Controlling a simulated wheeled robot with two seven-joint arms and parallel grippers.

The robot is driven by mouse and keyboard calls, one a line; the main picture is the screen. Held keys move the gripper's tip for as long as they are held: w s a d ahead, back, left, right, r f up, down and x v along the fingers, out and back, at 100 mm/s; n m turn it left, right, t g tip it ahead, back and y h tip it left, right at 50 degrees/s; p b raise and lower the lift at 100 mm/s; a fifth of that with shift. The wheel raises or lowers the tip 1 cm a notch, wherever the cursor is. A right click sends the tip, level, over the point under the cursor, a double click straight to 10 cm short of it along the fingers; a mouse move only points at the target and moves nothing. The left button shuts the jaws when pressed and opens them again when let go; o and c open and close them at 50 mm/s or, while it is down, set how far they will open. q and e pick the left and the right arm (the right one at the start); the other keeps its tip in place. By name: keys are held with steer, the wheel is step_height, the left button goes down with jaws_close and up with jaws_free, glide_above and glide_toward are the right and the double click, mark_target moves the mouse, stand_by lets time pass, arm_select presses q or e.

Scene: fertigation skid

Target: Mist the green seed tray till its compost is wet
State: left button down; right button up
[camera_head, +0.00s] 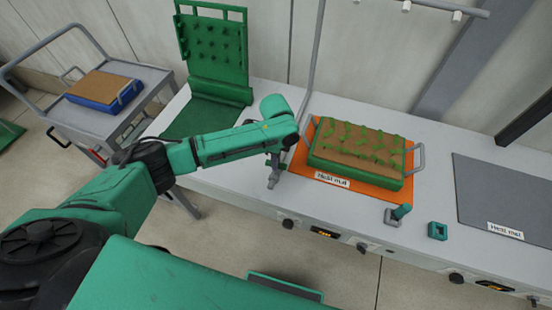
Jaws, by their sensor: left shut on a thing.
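The green seed tray (355,174) sits on an orange heat mat (312,170) on the bench. Its compost (347,140) is light brown with rows of small green seedlings, and grey loop handles stand at its two ends. My left gripper (274,174) points down just left of the tray and mat. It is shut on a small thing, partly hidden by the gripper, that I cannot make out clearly. A grey overhead pipe with white nozzles (405,6) hangs above and behind the tray. My right gripper is not in view.
A lever with a green handle (401,211) and a green square block (438,230) are at the bench front. A bare grey heat mat (500,190) lies right. A green pegged panel (215,45) stands left. A cart (95,118) holds a blue tray (100,103).

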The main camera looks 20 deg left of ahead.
arm_select(q)
steer(key=n+p, duration=0.3)
steer(key=shift+d+r+n+p, duration=0.1)
steer(key=shift+r+n+p, duration=0.15)
steer(key=shift+n+p, duration=0.05)
steer(key=n+p, duration=0.2)
steer(key=shift+n, duration=0.4)
steer(key=shift+f+n+p, duration=0.1)
steer(key=shift+n+p, duration=0.35)
steer(key=shift+n, duration=0.45)
steer(key=n, duration=0.2)
steer(key=shift+n, duration=0.3)
steer(key=n, duration=0.4)
steer(key=shift+w, duration=0.1)
steer(key=shift+n, duration=0.3)
steer(key=c, duration=0.8)
jaws_free()
steer(key=shift+f, duration=0.1)
steer(key=shift+o, duration=0.2)
